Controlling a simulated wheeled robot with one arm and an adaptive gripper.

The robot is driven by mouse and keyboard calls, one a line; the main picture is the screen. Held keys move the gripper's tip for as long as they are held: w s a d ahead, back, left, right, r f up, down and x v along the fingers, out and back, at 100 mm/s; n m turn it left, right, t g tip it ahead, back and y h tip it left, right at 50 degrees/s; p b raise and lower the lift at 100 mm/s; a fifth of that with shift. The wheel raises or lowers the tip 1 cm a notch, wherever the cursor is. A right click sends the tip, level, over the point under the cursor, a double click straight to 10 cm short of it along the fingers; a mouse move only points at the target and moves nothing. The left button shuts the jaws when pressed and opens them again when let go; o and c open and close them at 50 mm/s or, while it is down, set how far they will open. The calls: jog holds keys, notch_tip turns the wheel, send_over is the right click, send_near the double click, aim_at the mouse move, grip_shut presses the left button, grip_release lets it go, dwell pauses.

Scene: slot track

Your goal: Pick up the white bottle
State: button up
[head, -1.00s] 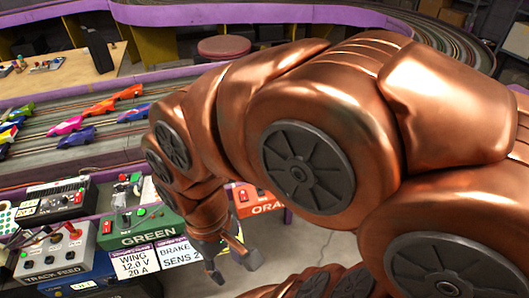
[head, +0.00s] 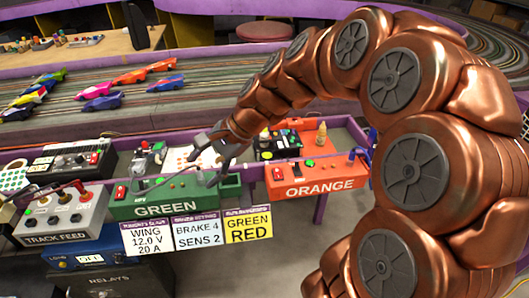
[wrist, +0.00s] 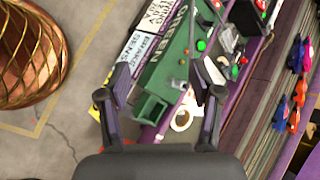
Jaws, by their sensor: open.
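The green box (wrist: 168,62) shows beyond and between the fingers.
The orange box (head: 316,176) and green box (head: 175,197) line the front edge. A track feed box (head: 62,215) stands at the left. Several toy cars (head: 102,101) sit on the track behind. A roll-like white ring (wrist: 183,119) lies near the right finger. Open floor is in front.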

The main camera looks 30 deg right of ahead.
jog(key=w+d+f+m+t+b, duration=0.3)
jog(key=w+d+f+m+b, duration=0.15)
jog(key=w+d, duration=0.2)
jog(key=m+t+h+b, duration=0.3)
jog(key=m+t+b, duration=0.3)
jog(key=m+b, duration=0.6)
send_near(267, 132)
jog(key=shift+w+a+f+m+p, duration=0.25)
jog(key=shift+w+f+m+p, duration=0.55)
jog(key=shift+w+m+p, duration=0.3)
jog(key=shift+r+b+x, duration=0.1)
jog(key=shift+b+x, duration=0.75)
jog(key=shift+x, duration=1)
jog(key=shift+r+b+x, duration=0.15)
jog(key=shift+b+x, duration=0.65)
jog(key=shift+x, duration=1.05)
jog(key=shift+w+a, duration=0.1)
jog(key=shift+a, duration=0.05)
grip_shut()
jog(key=shift+r, duration=0.1)
